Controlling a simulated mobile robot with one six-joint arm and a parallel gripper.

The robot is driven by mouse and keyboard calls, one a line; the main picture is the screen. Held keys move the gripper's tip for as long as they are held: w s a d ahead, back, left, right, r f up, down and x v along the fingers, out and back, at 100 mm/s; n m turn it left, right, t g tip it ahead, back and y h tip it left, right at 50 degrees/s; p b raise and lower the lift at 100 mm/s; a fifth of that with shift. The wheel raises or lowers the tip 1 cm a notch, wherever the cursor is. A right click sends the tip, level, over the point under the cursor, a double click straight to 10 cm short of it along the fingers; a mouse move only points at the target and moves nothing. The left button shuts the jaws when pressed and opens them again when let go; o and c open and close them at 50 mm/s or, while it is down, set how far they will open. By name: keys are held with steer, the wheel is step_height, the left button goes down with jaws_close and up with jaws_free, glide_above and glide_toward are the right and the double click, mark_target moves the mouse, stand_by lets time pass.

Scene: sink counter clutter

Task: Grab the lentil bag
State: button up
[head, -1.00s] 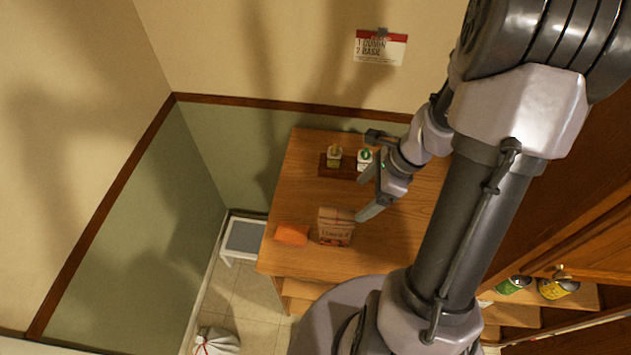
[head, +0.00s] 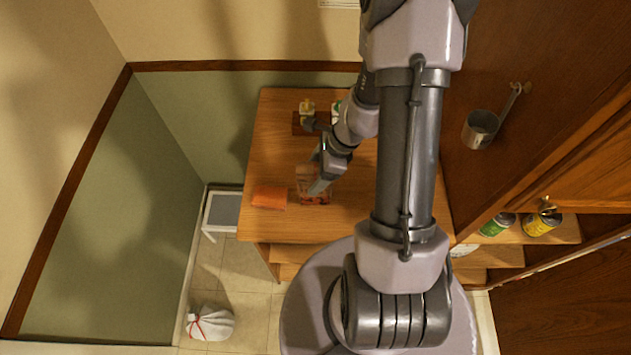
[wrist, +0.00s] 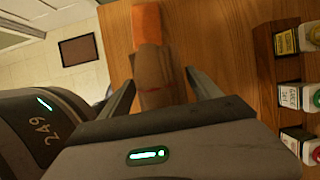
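A brown paper bag (head: 304,187), which I take for the lentil bag, stands on the wooden counter beside an orange block-like item (head: 269,197). Its printed label is too blurred to read now. My gripper (head: 318,172) is at the bag and covers part of it in the head view. In the wrist view my gripper (wrist: 160,79) is open, with a finger on each side of the brown bag (wrist: 152,70). I cannot tell whether either finger touches it.
A dark wooden rack (head: 298,127) with several small bottles stands toward the back of the counter (head: 270,150). Cans (head: 541,224) stand on a lower shelf at right. A metal ladle (head: 481,128) hangs on the right.

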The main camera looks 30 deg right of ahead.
steer(key=shift+w, duration=0.1)
jaws_close()
steer(key=shift+r, duration=0.1)
